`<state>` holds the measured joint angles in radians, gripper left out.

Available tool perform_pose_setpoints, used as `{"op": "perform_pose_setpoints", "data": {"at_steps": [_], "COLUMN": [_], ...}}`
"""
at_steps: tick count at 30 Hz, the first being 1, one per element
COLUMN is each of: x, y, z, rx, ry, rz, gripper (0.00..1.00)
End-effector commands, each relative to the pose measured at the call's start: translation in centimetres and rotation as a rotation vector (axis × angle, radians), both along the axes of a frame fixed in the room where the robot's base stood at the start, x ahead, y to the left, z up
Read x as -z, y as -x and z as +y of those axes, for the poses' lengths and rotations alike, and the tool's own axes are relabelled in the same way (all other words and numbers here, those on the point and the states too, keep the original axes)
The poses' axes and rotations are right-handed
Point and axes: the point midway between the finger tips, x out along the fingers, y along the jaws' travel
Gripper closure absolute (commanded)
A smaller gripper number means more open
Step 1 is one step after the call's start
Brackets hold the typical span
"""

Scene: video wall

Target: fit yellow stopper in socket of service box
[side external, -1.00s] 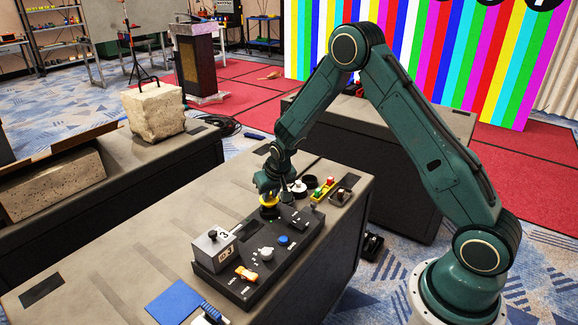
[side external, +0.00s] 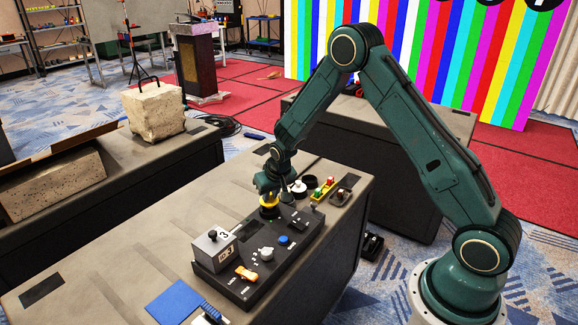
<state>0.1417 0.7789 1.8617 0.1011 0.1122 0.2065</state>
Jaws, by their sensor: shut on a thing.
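The yellow stopper (side external: 269,199) is at the far corner of the black service box (side external: 240,288), right under my gripper (side external: 268,193). My gripper points down and is shut on the stopper. A dark round rim shows just below the stopper, at the box's top; the socket opening itself is hidden. The stopper looks upright and at or in the rim, but I cannot tell how deep it sits.
The box top also carries a grey block with a black knob (side external: 214,247), a white knob (side external: 265,254), a blue button (side external: 283,239) and an orange switch (side external: 246,273). Behind stand a white-topped part (side external: 299,187) and a yellow button strip (side external: 323,189). A blue sheet (side external: 176,301) lies in front.

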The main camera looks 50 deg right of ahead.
Motion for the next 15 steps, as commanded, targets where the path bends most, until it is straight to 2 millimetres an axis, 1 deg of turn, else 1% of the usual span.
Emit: {"op": "perform_pose_setpoints", "data": {"at_steps": [15], "x": [0.43], "y": [0.01], "z": [0.00], "rx": [0.000], "ry": [0.000], "rz": [0.000], "gripper": [0.95]}}
